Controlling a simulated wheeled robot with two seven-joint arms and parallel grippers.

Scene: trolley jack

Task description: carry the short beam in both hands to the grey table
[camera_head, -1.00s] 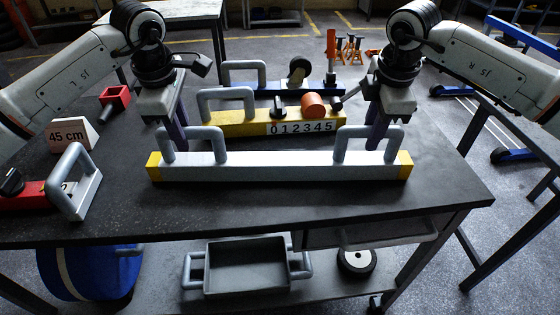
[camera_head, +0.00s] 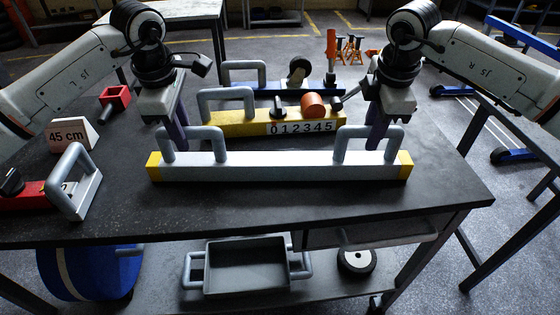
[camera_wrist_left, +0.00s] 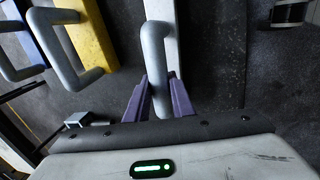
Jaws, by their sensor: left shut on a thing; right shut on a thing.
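The short beam (camera_head: 280,172) is a pale grey bar with yellow ends and two grey loop handles. It lies level at the front of the dark table (camera_head: 300,213), and I cannot tell whether it touches the tabletop. My left gripper (camera_head: 182,142) is shut on its left handle (camera_head: 219,144). In the left wrist view the purple fingers (camera_wrist_left: 160,100) close on both sides of the grey handle (camera_wrist_left: 153,50). My right gripper (camera_head: 375,140) is shut on the right handle (camera_head: 339,145). I cannot tell which table is the grey table.
Behind the beam lie a yellow beam (camera_head: 233,127) marked 012345 and a blue beam (camera_head: 270,86). A "45 cm" sign (camera_head: 72,134), a red box (camera_head: 115,97) and a red tool with a grey handle (camera_head: 75,182) are at left. A tray (camera_head: 247,266) sits below.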

